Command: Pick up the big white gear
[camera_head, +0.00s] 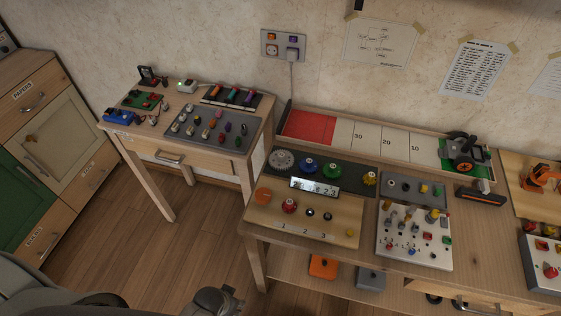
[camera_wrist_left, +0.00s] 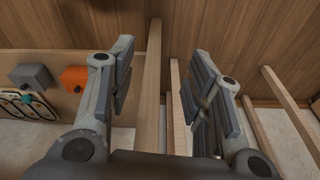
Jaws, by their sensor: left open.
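The big white gear (camera_head: 281,160) looks pale grey-white and round with a toothed rim. It is at the left end of a dark panel (camera_head: 335,174) on the right-hand workbench, next to a blue gear (camera_head: 308,165). My left gripper (camera_head: 222,300) shows at the bottom edge of the head view, low in front of the bench and well apart from the gear. In the left wrist view its two fingers (camera_wrist_left: 168,75) stand wide apart with nothing between them. The gear is not in the wrist view. My right gripper is not in view.
Green (camera_head: 333,169) and yellow (camera_head: 369,178) gears share the panel. A wooden board (camera_head: 330,228) with coloured knobs lies in front. An orange box (camera_head: 323,266) and a grey box (camera_head: 371,278) are below the bench top. Open floor lies between the bench and the left table (camera_head: 150,146).

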